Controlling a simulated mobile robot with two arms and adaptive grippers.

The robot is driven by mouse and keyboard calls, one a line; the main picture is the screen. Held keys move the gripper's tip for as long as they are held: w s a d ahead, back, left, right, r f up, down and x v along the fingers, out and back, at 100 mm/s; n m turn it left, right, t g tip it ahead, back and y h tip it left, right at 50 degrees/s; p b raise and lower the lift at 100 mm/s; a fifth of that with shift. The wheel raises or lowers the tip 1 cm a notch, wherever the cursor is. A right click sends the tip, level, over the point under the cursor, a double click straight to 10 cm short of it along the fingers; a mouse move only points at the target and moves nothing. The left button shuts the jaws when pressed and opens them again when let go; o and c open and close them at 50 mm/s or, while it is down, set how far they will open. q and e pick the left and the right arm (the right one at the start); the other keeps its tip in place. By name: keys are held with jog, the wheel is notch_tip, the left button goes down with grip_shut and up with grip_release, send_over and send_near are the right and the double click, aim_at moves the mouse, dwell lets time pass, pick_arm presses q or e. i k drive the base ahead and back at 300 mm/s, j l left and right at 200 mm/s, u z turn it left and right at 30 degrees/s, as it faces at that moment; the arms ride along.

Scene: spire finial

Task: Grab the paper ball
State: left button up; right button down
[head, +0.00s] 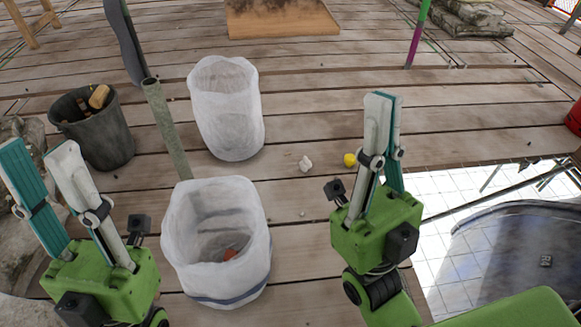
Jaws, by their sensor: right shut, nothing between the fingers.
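A small crumpled white paper ball (306,163) lies on the wooden plank floor near the middle of the head view. My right gripper (381,98) is to the right of the ball, apart from it, pointing up in the picture with its fingers together and nothing between them. My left gripper (36,156) is at the far left, well away from the ball. Its fingers are spread with a gap between them, and it looks empty.
A white-lined bin (215,285) with something reddish inside stands between my arms; another white-lined bin (228,110) stands behind it. A dark bucket (98,140) is at left. A small yellow object (350,159) lies right of the ball. A floor opening is at right.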

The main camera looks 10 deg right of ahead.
aim_at(305, 165)
jog(key=i+l+u, duration=0.15)
jog(key=u, duration=0.25)
jog(key=i+l+u, duration=0.1)
jog(key=l+u, duration=0.3)
jog(key=i+l+u, duration=0.1)
jog(key=l+u, duration=0.3)
